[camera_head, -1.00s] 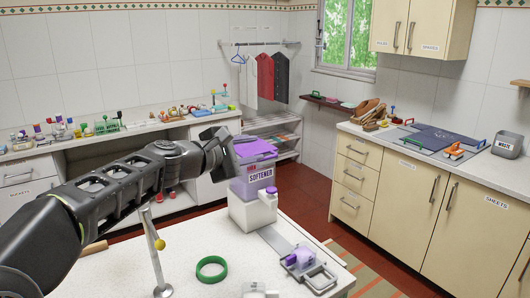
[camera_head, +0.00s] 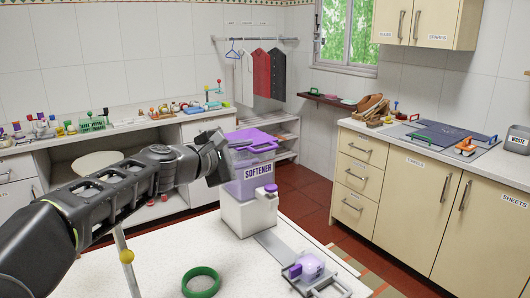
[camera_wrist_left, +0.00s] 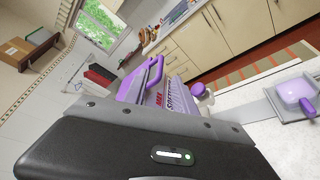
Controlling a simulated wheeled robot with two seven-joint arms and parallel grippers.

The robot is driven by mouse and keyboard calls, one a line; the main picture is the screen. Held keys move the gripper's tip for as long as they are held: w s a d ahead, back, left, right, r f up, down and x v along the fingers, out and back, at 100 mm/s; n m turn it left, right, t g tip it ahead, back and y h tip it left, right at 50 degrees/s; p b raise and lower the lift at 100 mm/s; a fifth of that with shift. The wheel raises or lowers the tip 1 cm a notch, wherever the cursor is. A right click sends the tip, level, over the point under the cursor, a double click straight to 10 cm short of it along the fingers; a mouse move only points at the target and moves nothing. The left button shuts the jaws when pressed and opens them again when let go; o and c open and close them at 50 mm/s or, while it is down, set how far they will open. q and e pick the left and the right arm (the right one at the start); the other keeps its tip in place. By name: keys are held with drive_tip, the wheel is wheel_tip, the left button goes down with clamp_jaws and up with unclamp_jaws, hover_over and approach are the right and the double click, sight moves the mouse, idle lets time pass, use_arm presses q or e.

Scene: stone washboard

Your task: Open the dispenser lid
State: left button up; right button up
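The softener dispenser (camera_head: 258,187) is a translucent purple box labelled SOFTENER on a white base with a purple-capped spout. Its purple lid (camera_head: 262,138) is on top and looks down; a raised purple handle shows at its edge in the left wrist view (camera_wrist_left: 154,72). My left gripper (camera_head: 222,150) is at the dispenser's left side, close to the lid. Its fingers are hidden behind its own body, so I cannot tell whether it touches the lid or is open. My right gripper is not in view.
The white table (camera_head: 150,258) holds a green ring (camera_head: 201,282) and a purple item in a metal holder (camera_head: 307,266) in front of the dispenser. Counters line the back and right.

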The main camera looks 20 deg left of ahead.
sight(261, 152)
use_arm(q)
drive_tip(key=shift+x, duration=3.95)
drive_tip(key=shift+c, duration=0.3)
drive_tip(key=shift+f, duration=0.1)
drive_tip(key=c, duration=0.6)
clamp_jaws()
drive_tip(key=shift+f, duration=0.1)
